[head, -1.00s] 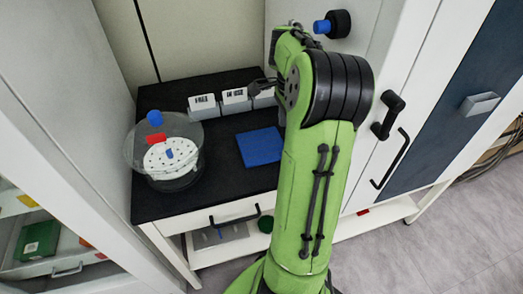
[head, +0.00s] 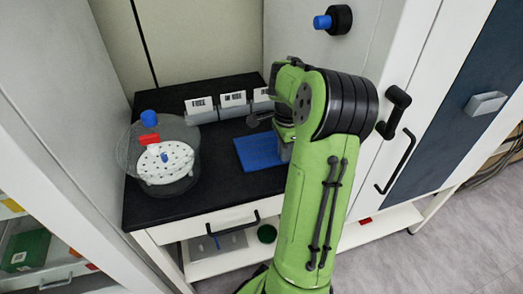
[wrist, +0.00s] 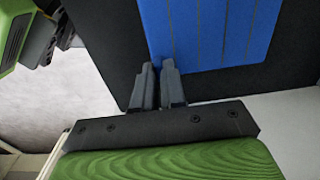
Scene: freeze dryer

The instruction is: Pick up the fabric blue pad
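The fabric blue pad (head: 258,151) lies flat on the black worktop in the head view, its right part hidden behind my arm. In the wrist view the blue pad (wrist: 210,35) fills the upper middle and shows parallel seam lines. My gripper (wrist: 159,66) has its two grey fingers close together with a narrow gap, their tips overlapping the pad's near corner in the picture. I cannot tell whether the pad's edge is between the tips. In the head view the fingers are mostly hidden behind my green arm.
A clear round vessel (head: 127,160) with a white perforated plate (head: 176,174) stands left on the black worktop (head: 225,185). Several white label holders (head: 198,110) line the back. A cabinet wall with a black knob (head: 341,19) rises on the right, and a drawer (head: 215,229) is below.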

